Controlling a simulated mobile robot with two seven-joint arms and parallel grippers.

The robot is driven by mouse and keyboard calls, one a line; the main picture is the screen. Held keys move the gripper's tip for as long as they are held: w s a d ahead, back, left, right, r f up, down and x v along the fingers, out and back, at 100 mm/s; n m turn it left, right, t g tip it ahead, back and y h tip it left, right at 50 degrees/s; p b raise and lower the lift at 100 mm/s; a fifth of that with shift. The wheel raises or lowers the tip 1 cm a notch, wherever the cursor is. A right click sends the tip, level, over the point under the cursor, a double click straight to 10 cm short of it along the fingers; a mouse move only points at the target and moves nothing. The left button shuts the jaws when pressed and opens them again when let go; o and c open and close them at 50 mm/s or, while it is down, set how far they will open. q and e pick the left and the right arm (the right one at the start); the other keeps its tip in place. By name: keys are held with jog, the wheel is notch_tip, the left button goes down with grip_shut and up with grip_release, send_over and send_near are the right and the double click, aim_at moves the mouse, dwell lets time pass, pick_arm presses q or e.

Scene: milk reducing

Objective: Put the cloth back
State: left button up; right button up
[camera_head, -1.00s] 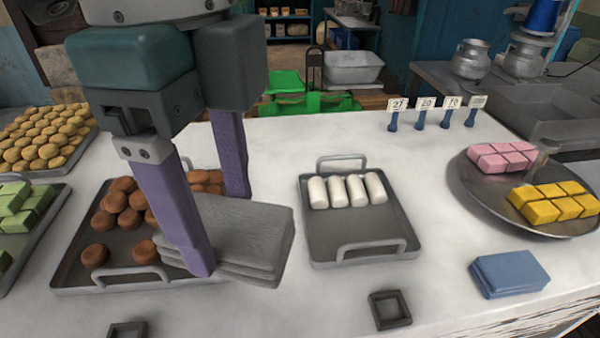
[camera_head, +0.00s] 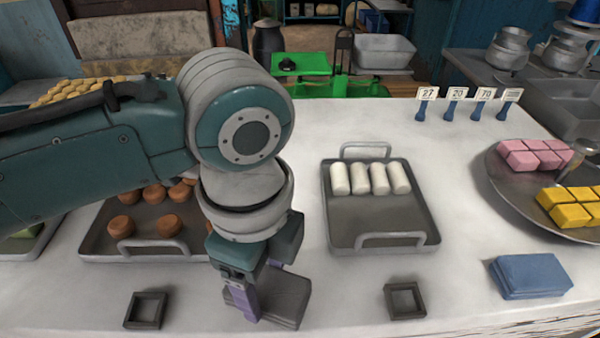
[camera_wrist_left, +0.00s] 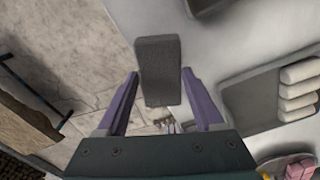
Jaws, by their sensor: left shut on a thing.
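The grey folded cloth (camera_head: 285,298) is at the front of the white counter, between the two dark square frames. My left gripper (camera_head: 260,292) is shut on it, with one purple finger showing on its near-left side. In the left wrist view the cloth (camera_wrist_left: 159,62) sits between the two purple fingers of the left gripper (camera_wrist_left: 160,74), over the counter's edge with floor beside it. I cannot tell whether the cloth touches the counter. A blue folded cloth (camera_head: 531,275) lies flat at the front right. My right gripper is not in view.
Dark square frames lie at front left (camera_head: 146,309) and front right (camera_head: 405,300). A tray (camera_head: 385,222) of white rolls stands mid-counter. A tray (camera_head: 100,240) of brown sweets is partly behind my arm. A round platter (camera_head: 512,188) of pink and yellow blocks is at right.

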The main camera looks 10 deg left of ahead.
aim_at(265, 286)
pick_arm(q)
jog(key=shift+f, duration=1.4)
jog(key=shift+f, duration=0.1)
jog(key=o, duration=1.2)
notch_tip(265, 286, up, 12)
jog(key=s+d, duration=0.1)
jog(key=s+f+n+h, duration=0.1)
jog(key=s+d+n, duration=0.1)
jog(key=shift+d+f+h, duration=0.3)
jog(key=shift+d+h, duration=0.05)
jog(key=shift+h, duration=0.05)
jog(key=s+a+n+t, duration=0.1)
jog(key=s+a+n, duration=0.2)
jog(key=a+n, duration=0.1)
jog(key=s+a+f+n+t+y, duration=0.1)
jog(key=s+a+n, duration=0.2)
jog(key=n, duration=0.3)
jog(key=s+a+f+n+t, duration=0.1)
jog(key=s+a+n, duration=0.2)
jog(key=a+n, duration=0.2)
jog(key=shift+s+t+y, duration=0.15)
jog(key=shift+t+y, duration=0.15)
